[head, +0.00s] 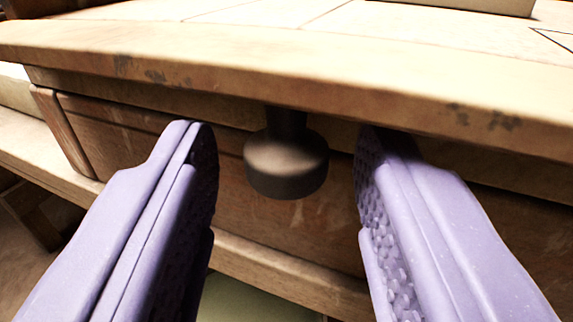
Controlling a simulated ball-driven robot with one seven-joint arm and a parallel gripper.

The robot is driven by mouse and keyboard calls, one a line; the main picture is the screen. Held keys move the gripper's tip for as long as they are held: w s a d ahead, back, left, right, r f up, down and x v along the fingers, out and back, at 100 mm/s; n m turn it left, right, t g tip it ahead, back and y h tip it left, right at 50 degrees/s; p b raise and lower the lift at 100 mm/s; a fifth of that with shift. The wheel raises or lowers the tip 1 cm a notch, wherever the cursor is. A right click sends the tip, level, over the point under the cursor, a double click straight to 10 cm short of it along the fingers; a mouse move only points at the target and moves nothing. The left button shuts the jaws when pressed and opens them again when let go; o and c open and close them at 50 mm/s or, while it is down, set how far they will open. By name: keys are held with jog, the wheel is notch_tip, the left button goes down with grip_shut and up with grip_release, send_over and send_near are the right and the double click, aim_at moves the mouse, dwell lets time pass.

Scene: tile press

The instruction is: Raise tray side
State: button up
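A pale wooden tray side (330,55) runs across the upper part of the head view, with dark scuffs along its front edge. A dark round knob (286,165) hangs on a short neck just under that edge. My gripper (285,145) has two purple fingers with textured inner pads. It is open, with one finger on each side of the knob and a visible gap on both sides. The fingertips reach to just below the tray's edge. The tray's far part is cut off by the picture.
A brown wooden front panel (130,140) lies behind and below the knob. A wooden rail (285,275) crosses beneath it, with a pale surface (250,305) lower down. A light block (480,4) sits on top at the upper right.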

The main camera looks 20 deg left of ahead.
aim_at(277, 63)
grip_shut()
jog(key=shift+r, duration=0.1)
